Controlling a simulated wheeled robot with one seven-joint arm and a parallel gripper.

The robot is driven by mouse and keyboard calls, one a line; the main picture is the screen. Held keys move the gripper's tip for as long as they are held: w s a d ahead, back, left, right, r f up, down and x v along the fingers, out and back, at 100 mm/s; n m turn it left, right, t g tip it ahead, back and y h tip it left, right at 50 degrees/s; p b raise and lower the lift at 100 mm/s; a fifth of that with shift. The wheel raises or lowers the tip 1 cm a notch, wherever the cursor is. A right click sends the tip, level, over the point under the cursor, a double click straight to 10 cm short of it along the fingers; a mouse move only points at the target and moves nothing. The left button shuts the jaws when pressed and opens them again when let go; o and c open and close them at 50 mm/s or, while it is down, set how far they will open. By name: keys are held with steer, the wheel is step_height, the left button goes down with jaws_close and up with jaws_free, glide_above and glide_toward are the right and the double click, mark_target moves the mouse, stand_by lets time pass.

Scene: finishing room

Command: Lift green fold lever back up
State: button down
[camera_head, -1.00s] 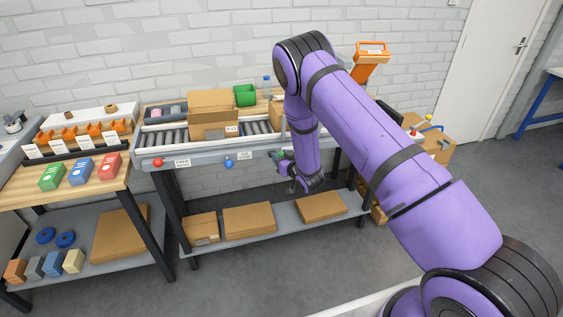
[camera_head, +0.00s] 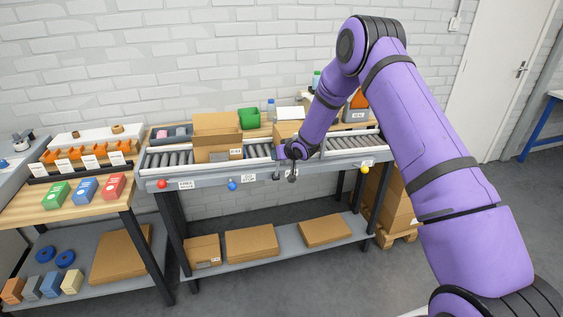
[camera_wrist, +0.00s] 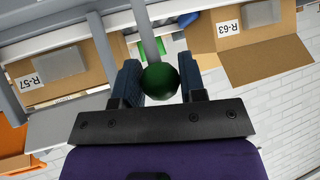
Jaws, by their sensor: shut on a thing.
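The green fold lever shows in the wrist view as a round dark green knob (camera_wrist: 161,82) between the two fingers. My gripper (camera_wrist: 161,88) is shut on this knob. A grey bar runs away behind the knob, and I cannot tell whether it is the lever's shaft. In the head view my gripper (camera_head: 287,174) is at the front rail of the roller conveyor (camera_head: 205,181), between the blue knob and the yellow knob. The green knob is hidden there by my gripper, so the lever's angle is hard to tell.
A red knob (camera_head: 162,184), a blue knob (camera_head: 232,186) and a yellow knob (camera_head: 365,170) sit along the same rail. An open carton (camera_head: 215,125) stands on the rollers. A shelf (camera_head: 285,246) with flat cartons is below. Floor in front is clear.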

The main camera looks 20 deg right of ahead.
steer(key=shift+w+r, duration=0.15)
steer(key=shift+w, duration=0.45)
steer(key=shift+w+r, duration=0.15)
steer(key=shift+w, duration=0.4)
steer(key=c, duration=0.7)
jaws_free()
steer(key=v, duration=1)
steer(key=shift+s+d+r, duration=0.15)
steer(key=shift+s+d, duration=0.05)
steer(key=shift+s, duration=0.15)
